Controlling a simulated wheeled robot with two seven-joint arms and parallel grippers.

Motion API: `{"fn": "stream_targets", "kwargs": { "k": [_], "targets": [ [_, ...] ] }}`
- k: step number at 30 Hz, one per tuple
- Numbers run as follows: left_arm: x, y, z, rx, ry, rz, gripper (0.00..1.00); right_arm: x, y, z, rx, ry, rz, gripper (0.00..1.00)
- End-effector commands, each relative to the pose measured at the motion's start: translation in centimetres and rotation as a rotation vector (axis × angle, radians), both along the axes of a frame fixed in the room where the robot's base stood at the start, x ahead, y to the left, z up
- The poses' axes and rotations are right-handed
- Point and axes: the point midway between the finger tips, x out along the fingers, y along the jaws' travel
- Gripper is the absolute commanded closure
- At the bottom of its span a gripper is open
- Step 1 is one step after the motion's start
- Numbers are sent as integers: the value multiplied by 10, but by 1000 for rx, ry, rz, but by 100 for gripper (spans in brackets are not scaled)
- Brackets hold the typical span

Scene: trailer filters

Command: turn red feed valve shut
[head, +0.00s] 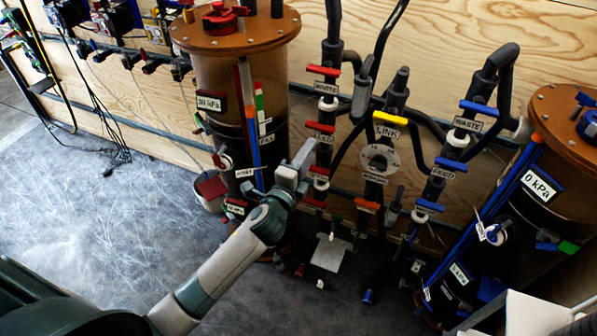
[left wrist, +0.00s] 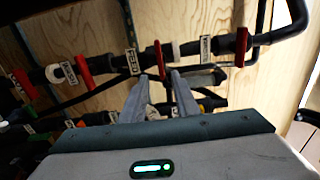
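The red feed valve has a red bar handle (head: 320,127) above a FEED label, on the dark vertical pipe right of the left tank. In the left wrist view the handle (left wrist: 160,60) lies crosswise to the pipe, beside its label. My left gripper (head: 306,155) reaches up to it from the lower left. In the left wrist view its two fingers (left wrist: 161,76) are apart, with the handle's lower end in line with the gap, at or just beyond the tips. I cannot tell whether they touch it. My right gripper does not show.
A red WASTE handle (head: 323,70) sits higher on the same pipe. A yellow LINK handle (head: 390,118) and a blue FEED handle (head: 450,164) are to the right. The left tank (head: 215,75) stands close to my gripper. The floor (head: 110,240) at left is mostly clear.

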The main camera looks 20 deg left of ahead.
Motion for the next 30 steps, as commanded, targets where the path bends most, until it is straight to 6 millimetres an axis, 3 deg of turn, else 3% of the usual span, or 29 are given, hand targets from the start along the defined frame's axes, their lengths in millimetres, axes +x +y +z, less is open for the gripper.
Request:
{"fn": "stream_targets", "kwargs": {
  "k": [6,12,30],
  "targets": [
    [-39,1,-2,1,0,-1,72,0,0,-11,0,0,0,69],
    [-57,2,-1,2,1,0,72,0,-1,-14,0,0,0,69],
    [-60,2,0,1,1,0,72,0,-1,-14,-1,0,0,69]
  ]
}}
